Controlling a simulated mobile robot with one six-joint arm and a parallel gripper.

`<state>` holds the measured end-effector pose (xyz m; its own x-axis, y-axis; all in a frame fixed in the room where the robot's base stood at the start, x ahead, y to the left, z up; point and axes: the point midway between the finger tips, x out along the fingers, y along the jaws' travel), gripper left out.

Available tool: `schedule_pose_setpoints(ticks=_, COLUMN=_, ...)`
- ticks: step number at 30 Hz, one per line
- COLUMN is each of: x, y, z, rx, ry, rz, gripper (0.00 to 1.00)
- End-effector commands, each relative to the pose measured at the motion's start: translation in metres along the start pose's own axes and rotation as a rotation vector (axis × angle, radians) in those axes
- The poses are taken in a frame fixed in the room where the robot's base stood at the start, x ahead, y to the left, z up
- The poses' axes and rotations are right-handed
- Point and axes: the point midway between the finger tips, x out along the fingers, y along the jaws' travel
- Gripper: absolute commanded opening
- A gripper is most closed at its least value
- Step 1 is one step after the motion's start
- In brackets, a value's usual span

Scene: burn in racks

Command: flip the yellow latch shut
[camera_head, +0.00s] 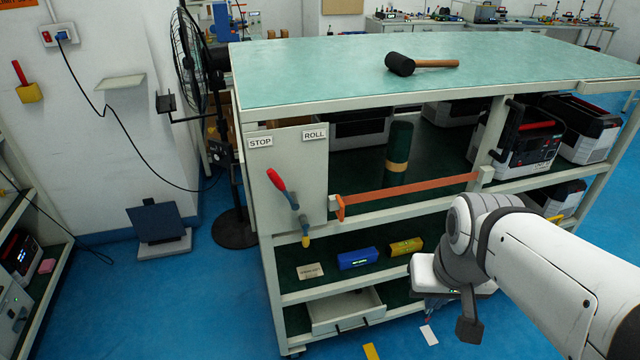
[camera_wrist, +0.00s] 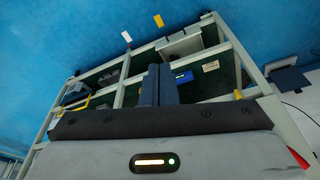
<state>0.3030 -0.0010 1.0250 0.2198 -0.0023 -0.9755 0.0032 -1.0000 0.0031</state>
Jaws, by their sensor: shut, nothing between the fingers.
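A small yellow piece (camera_head: 305,231), which looks like the yellow latch, hangs below the STOP/ROLL panel at the cart's left front post. It is small, and I cannot tell its exact position. In the wrist view a small yellow piece (camera_wrist: 238,94) shows right of my fingers. A lever with a red handle (camera_head: 277,180) is tilted on the panel above it. My gripper (camera_wrist: 160,68) is shut and empty, its dark fingers together, apart from the latch.
An orange bar (camera_head: 410,191) crosses the shelf front. A blue box (camera_head: 357,258) and a yellow box (camera_head: 406,246) sit on the lower shelf above an open drawer (camera_head: 345,310). A mallet (camera_head: 425,63) lies on top.

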Motion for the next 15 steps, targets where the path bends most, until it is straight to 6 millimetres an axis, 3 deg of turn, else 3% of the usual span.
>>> schedule_pose_setpoints(ticks=4, x=0.010, y=0.001, z=-0.006, rx=-0.033, ry=0.024, rz=0.010, gripper=0.00)
schedule_pose_setpoints(ticks=7, x=0.029, y=0.004, z=-0.020, rx=-0.111, ry=0.079, rz=0.034, gripper=0.00)
schedule_pose_setpoints(ticks=15, x=0.098, y=0.002, z=-0.086, rx=-0.517, ry=0.348, rz=0.148, gripper=0.00)
